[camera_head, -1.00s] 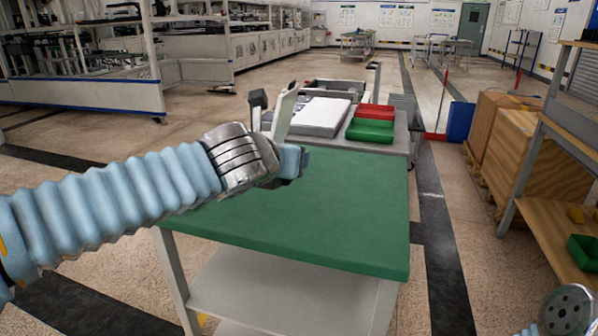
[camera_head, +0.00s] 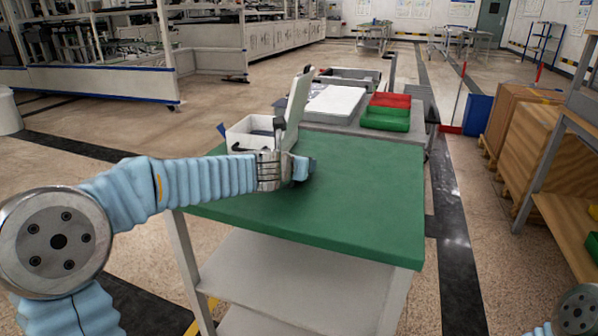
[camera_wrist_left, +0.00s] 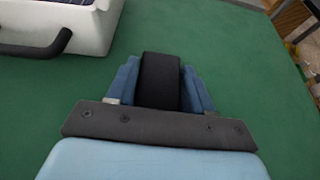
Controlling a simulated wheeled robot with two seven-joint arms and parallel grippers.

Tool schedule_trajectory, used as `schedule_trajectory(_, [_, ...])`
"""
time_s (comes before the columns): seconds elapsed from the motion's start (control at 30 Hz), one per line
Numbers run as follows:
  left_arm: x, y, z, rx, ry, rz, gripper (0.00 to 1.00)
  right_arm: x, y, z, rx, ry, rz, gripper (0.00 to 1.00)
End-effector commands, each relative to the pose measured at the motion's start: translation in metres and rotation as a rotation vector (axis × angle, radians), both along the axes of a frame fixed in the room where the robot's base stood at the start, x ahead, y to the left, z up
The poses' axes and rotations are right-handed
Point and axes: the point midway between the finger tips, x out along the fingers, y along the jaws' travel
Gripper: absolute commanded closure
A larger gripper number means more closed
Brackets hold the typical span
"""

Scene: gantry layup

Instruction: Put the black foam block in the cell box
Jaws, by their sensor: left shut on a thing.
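The black foam block (camera_wrist_left: 160,82) is between the blue fingers of my left gripper (camera_wrist_left: 160,72), which is shut on it. In the head view my left gripper (camera_head: 303,168) is over the green table top; the block is hard to make out there. The cell box (camera_head: 245,138), a white box with its lid (camera_head: 298,98) raised, stands at the table's far left, just behind my gripper. In the left wrist view the cell box (camera_wrist_left: 95,36), with a black handle and dark contents, is at upper left, apart from the block. My right gripper is out of view.
The green table top (camera_head: 365,205) is clear to the right and front. Behind it a grey bench (camera_head: 345,128) holds a white tray (camera_head: 335,101), a red bin (camera_head: 390,100) and a green bin (camera_head: 385,119). Wooden crates (camera_head: 535,135) stand at right.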

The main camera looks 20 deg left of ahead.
Motion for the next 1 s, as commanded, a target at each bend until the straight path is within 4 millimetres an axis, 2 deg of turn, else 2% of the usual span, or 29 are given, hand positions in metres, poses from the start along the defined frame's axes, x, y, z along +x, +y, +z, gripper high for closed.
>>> schedule_trajectory(0.03, [0.000,0.000,-0.009,0.000,0.000,0.000,0.77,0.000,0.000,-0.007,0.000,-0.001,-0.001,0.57])
schedule_trajectory(0.37, [0.000,0.000,-0.009,0.000,0.000,-0.001,0.77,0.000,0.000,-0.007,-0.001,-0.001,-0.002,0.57])
schedule_trajectory(0.4, [0.000,0.000,-0.010,0.000,0.000,-0.001,0.47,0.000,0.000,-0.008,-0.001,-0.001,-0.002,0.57])
schedule_trajectory(0.57, [0.000,0.000,-0.008,0.000,0.000,-0.001,0.23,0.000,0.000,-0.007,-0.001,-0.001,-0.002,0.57])
schedule_trajectory(0.87, [0.000,0.000,-0.006,0.000,-0.001,0.000,0.23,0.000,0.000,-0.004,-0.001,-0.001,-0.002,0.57])
schedule_trajectory(1.0, [-0.014,0.000,0.001,0.000,-0.003,0.000,0.23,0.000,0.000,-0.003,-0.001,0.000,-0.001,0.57])
